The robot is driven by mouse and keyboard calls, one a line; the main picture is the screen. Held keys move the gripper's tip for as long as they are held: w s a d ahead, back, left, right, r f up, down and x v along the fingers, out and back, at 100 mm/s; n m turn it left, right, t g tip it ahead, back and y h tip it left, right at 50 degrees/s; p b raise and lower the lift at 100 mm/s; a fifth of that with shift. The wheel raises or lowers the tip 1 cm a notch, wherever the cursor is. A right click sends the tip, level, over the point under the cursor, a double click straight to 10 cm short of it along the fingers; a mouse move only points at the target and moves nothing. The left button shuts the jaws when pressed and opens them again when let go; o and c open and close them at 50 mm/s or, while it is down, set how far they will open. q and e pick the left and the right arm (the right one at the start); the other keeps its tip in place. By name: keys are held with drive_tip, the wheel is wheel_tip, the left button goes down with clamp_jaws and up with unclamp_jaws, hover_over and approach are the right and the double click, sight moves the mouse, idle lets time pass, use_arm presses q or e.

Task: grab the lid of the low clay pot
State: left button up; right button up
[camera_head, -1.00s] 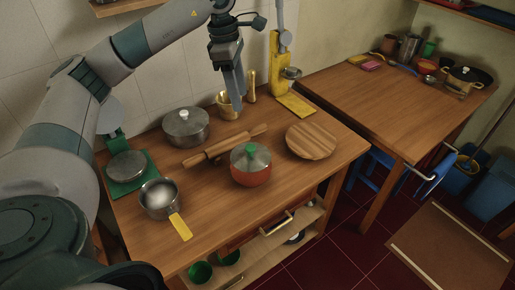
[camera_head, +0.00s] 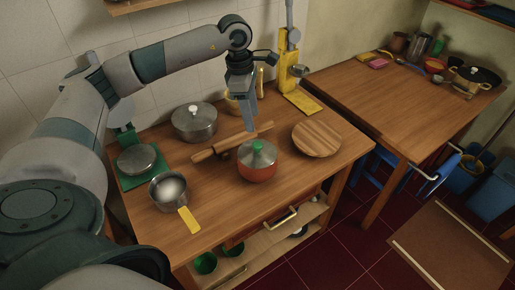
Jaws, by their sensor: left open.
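The low clay pot (camera_head: 258,173) is orange-red and stands on the wooden table near its front edge. Its lid (camera_head: 262,158) is grey with a green knob (camera_head: 257,145) and sits on the pot. My left gripper (camera_head: 251,130) points down from above, its fingertips just above and slightly left of the green knob, apart from it as far as I can tell. It is open and holds nothing visible. My right gripper is not in view.
A rolling pin (camera_head: 215,146) lies behind the pot. A round wooden board (camera_head: 317,139) lies to its right. A lidded metal pot (camera_head: 194,123), a saucepan (camera_head: 168,190) and a green scale (camera_head: 138,170) stand left. A yellow press (camera_head: 290,75) stands behind.

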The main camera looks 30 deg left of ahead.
use_arm(q)
drive_tip(key=p, duration=0.1)
hover_over(257, 144)
drive_tip(key=a, duration=0.1)
drive_tip(key=shift+w+a+f, duration=0.15)
drive_tip(key=shift+f, duration=2)
drive_tip(key=shift+f+p, duration=0.4)
drive_tip(key=shift+p, duration=0.3)
drive_tip(key=f+p, duration=0.1)
drive_tip(key=d+f+p, duration=0.1)
drive_tip(key=f, duration=0.1)
drive_tip(key=shift+f, duration=0.7)
